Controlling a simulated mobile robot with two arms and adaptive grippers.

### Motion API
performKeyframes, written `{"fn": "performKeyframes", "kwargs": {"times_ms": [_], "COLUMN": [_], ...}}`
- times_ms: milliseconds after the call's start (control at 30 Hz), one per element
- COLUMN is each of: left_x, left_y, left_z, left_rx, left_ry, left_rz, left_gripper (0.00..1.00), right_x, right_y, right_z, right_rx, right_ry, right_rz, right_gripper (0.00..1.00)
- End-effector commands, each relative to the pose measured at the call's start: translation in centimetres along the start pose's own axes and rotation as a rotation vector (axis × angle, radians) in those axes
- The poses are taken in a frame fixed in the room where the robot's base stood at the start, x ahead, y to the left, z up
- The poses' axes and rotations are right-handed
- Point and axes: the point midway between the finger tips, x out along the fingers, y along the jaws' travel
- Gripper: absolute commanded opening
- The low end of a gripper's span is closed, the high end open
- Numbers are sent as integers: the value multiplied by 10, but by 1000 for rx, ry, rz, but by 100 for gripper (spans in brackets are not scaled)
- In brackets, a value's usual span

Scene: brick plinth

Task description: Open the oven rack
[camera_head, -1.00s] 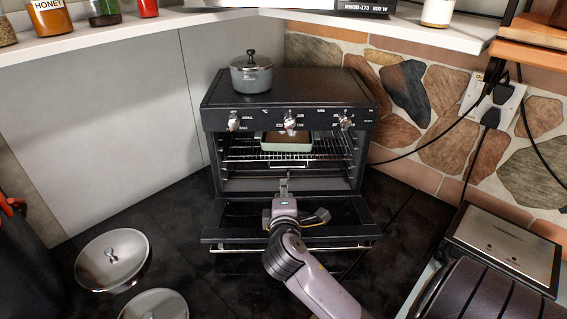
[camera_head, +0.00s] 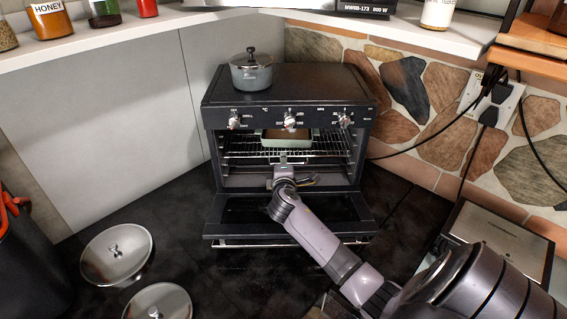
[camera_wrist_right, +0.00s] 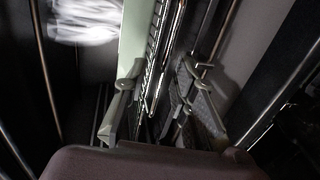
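The countertop oven (camera_head: 290,92) has its door (camera_head: 290,209) folded down. The wire oven rack (camera_head: 250,147) is inside the cavity and carries a pale green baking dish (camera_head: 290,141). My right arm reaches over the door, and its gripper (camera_head: 286,165) is at the oven mouth by the rack's front edge. In the right wrist view the gripper (camera_wrist_right: 158,82) is open, with its fingers apart on either side of the rack's front wires (camera_wrist_right: 165,55). I cannot tell whether a finger touches them. The dish's pale green side (camera_wrist_right: 132,35) shows beside the rack. My left gripper is out of view.
A small lidded pot (camera_head: 251,72) stands on the oven top. Two steel lids (camera_head: 117,254) lie on the dark counter at left, by a dark pot (camera_head: 30,260) with red-orange handles. A grey appliance (camera_head: 500,242) is at right. Cables hang from a wall socket (camera_head: 492,100).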

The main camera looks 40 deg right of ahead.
Motion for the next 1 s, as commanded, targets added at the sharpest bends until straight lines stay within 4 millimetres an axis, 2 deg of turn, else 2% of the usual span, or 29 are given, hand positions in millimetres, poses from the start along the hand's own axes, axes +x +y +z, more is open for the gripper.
{"fn": "performKeyframes", "kwargs": {"times_ms": [200,567,1000], "left_x": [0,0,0], "left_y": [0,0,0], "left_z": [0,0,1], "left_rx": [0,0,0], "left_ry": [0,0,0], "left_rz": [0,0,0], "left_gripper": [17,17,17], "right_x": [0,0,0], "right_y": [0,0,0], "right_z": [0,0,0], "right_rx": [0,0,0], "right_ry": [0,0,0], "right_rz": [0,0,-1], "right_gripper": [25,1,0]}}
